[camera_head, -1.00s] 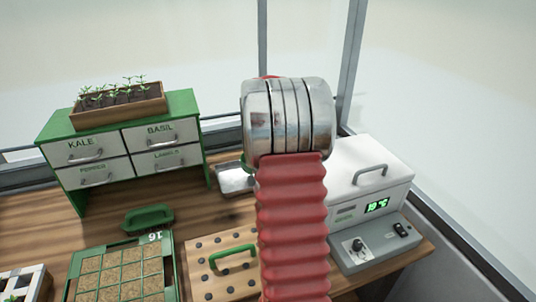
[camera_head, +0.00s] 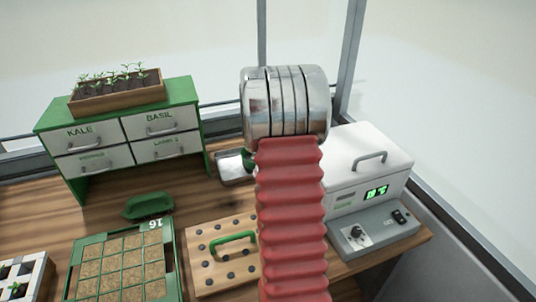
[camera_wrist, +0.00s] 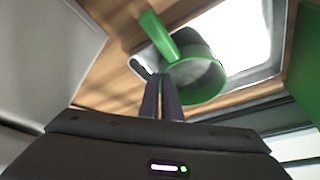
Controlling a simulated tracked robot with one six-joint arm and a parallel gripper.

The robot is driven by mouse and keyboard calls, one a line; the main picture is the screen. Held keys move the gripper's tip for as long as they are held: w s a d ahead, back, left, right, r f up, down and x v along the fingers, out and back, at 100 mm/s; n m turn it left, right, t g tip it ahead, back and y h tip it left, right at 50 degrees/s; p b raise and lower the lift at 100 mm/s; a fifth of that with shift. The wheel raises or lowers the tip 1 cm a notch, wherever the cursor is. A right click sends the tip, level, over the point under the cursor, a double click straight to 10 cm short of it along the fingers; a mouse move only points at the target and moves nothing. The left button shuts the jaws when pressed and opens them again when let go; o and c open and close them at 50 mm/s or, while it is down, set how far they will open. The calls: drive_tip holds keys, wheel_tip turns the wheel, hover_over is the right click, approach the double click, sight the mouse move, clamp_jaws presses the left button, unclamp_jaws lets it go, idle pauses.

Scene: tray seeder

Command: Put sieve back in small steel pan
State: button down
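The green sieve (camera_wrist: 208,88), a round cup with a straight handle, shows in the wrist view just past my fingertips. Its rim meets the tips of my gripper (camera_wrist: 161,85), whose two dark fingers are nearly together on its near left edge. The small steel pan (camera_wrist: 277,62) lies beyond and to the right, partly covered by the sieve in this view. In the head view the pan (camera_head: 231,173) stands on the bench left of my arm, and a bit of green sieve shows at its right side. My gripper is hidden behind my arm there.
A white box with a lit display (camera_head: 368,165) stands right of the pan. The green drawer cabinet (camera_head: 198,125) is to its left. In front are a wooden peg board (camera_head: 205,268) with a green handle and a green seed tray (camera_head: 172,255).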

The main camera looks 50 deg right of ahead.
drive_tip(key=shift+f, duration=0.15)
drive_tip(key=c, duration=1.9)
unclamp_jaws()
drive_tip(key=v, duration=1.3)
drive_tip(key=shift+a+r, duration=0.2)
drive_tip(key=shift+r, duration=0.15)
drive_tip(key=shift+s+n, duration=0.1)
drive_tip(key=shift+n, duration=0.2)
